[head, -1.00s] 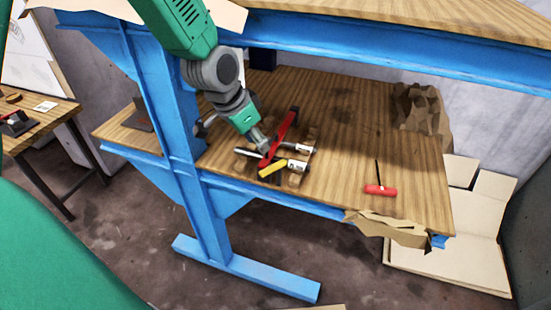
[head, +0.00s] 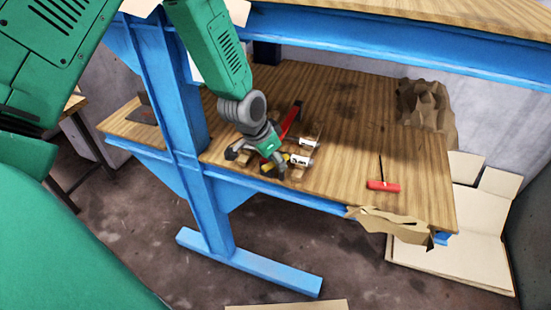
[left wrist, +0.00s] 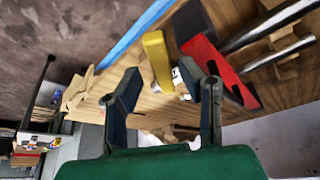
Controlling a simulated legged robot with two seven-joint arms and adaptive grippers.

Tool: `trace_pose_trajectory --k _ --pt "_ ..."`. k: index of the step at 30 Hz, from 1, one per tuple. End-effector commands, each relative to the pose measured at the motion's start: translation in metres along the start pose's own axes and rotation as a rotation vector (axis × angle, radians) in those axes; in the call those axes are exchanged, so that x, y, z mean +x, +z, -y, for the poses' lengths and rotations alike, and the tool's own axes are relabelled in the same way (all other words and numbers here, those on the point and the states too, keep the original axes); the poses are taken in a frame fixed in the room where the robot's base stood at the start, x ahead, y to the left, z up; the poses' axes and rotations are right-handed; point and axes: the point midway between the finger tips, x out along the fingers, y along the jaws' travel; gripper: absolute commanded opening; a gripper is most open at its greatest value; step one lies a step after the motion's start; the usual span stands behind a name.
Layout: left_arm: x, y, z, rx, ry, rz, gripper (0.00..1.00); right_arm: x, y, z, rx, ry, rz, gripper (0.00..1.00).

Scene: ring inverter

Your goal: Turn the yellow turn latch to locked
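The yellow turn latch (left wrist: 158,60) shows in the left wrist view as a yellow bar, just beyond and between my fingertips. In the head view only a small yellow part (head: 287,158) shows beside my gripper. My left gripper (left wrist: 168,88) is open, its two dark fingers apart with nothing held. In the head view my left gripper (head: 268,166) is over the front of the latch fixture and hides much of it. A red lever (head: 292,122) lies behind the latch, and it also shows in the left wrist view (left wrist: 214,66). I cannot tell whether the fingers touch the latch.
Metal cylinders (head: 302,160) sit beside the latch. A red-handled tool (head: 383,186) lies to the right on the wooden bench (head: 340,130). Crumpled brown paper (head: 426,104) stands at the back right. A blue post (head: 180,110) rises left of the fixture.

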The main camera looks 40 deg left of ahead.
Motion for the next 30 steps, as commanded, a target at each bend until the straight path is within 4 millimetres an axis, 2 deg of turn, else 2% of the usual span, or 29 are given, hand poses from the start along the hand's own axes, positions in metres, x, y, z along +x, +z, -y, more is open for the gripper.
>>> trace_pose_trajectory --k 1,2,3,17,30 --pt "0.000 0.001 0.001 -0.001 0.000 0.000 0.17 0.000 0.000 0.000 0.000 0.000 0.000 0.00" --pt "0.000 0.001 0.001 -0.002 0.001 0.000 0.06 0.000 0.000 0.000 0.000 0.000 0.000 0.00" --pt "0.000 0.001 0.001 -0.002 0.001 0.000 0.00 0.000 0.000 0.000 0.000 0.000 0.000 0.00" --pt "0.000 0.002 0.004 0.038 0.018 0.002 0.00 -0.002 0.000 0.000 0.000 0.000 0.000 0.00" --pt "0.001 0.001 0.012 0.327 0.141 0.001 0.00 -0.009 -0.001 0.000 0.000 0.000 0.000 0.00"
